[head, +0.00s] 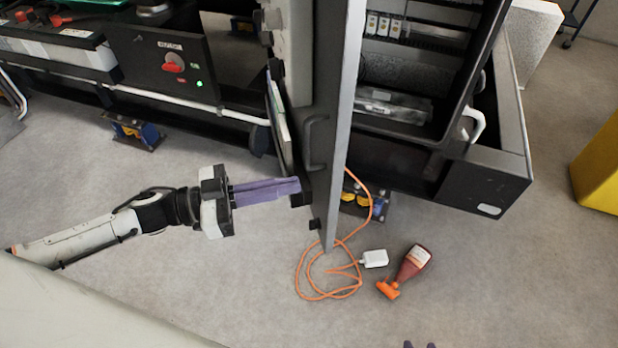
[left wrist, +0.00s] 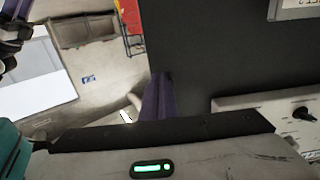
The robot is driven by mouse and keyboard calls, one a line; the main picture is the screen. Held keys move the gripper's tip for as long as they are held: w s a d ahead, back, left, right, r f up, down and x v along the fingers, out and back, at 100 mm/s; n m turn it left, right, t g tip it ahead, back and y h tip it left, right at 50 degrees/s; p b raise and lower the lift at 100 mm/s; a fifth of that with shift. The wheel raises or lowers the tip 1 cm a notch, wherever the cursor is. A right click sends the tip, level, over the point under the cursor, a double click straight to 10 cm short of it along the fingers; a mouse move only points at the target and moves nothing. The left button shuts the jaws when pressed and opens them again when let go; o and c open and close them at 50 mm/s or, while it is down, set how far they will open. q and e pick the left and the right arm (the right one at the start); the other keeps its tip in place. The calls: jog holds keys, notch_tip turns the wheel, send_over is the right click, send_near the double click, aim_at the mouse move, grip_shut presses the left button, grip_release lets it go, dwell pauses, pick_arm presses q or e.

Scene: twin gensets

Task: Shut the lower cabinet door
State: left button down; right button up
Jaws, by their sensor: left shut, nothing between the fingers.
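The cabinet door (head: 325,110) stands swung open, seen nearly edge-on in the head view, with a dark handle on its left face. The open cabinet (head: 410,60) is to its right. My left gripper (head: 298,187) is shut and empty, its purple fingertips close to the lower part of the door on its left side. Contact cannot be told. In the left wrist view the shut fingers (left wrist: 160,80) overlap the edge of a large dark panel (left wrist: 220,50).
An orange cable (head: 328,292) with a white plug (head: 374,259) and a red bottle (head: 414,262) lie on the floor below the door. A black box-like part (head: 487,180) juts out at right. A genset with a red switch (head: 173,64) stands at left.

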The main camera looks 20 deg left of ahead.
aim_at(328, 178)
pick_arm(q)
jog(key=shift+p+x, duration=0.3)
jog(key=shift+x, duration=2.25)
